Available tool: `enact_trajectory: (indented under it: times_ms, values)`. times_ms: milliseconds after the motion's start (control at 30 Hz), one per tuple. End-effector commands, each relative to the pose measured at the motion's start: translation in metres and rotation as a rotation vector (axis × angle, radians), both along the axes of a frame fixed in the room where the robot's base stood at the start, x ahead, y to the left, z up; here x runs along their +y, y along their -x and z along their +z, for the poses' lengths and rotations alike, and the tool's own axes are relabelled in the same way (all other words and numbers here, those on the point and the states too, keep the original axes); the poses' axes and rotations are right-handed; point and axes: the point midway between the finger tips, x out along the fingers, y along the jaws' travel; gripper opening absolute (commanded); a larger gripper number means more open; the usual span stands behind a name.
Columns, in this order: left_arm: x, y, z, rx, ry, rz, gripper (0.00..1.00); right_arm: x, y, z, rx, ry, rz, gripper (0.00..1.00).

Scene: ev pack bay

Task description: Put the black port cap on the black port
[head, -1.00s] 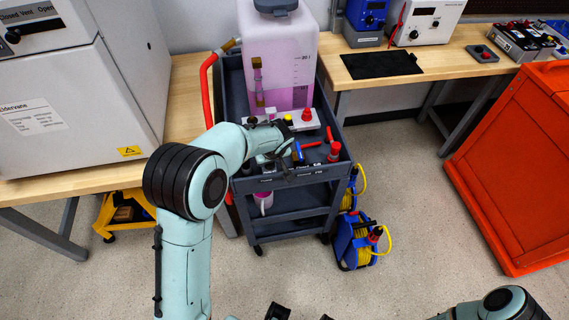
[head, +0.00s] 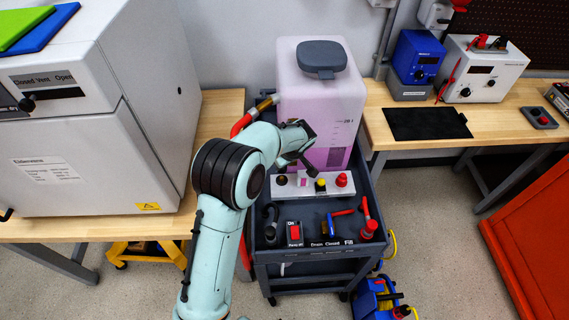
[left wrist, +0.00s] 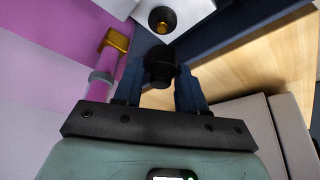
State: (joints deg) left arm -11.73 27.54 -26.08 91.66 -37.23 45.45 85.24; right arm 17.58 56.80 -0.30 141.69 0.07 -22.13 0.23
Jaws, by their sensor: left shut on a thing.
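My left gripper (head: 303,160) is in front of the pink tank, over the white port block (head: 330,189) on the cart. In the left wrist view its fingers (left wrist: 160,88) are shut on a black port cap (left wrist: 160,63). A round black port with a brass ring (left wrist: 162,19) sits on the white block just beyond the cap, with a gap between them in that view. In the head view the port at the block's left end (head: 281,180) looks dark. A yellow cap (head: 320,185) and a red cap (head: 341,180) stand farther right on it. My right gripper is out of view.
The pink tank (head: 322,110) stands behind the block. A red hose (head: 241,124) with a brass fitting (left wrist: 117,40) runs at its left. Red and blue valve handles (head: 331,222) and a red switch (head: 294,231) are on the cart front. A white cabinet (head: 90,130) stands left.

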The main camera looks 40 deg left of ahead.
Motion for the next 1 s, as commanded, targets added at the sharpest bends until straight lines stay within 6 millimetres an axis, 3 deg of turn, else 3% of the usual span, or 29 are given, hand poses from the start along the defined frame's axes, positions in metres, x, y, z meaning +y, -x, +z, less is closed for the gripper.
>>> enact_trajectory:
  times_ms: [267, 733, 1000]
  values:
    - [0.002, 0.000, -0.002, 0.001, 0.001, 0.014, 0.12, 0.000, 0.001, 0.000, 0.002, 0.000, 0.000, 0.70]
    - [0.002, 0.000, -0.035, 0.001, 0.000, 0.013, 0.12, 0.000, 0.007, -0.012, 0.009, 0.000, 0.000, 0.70]
    - [0.002, 0.000, -0.039, 0.000, 0.000, 0.013, 0.12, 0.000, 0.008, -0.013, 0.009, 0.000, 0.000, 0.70]
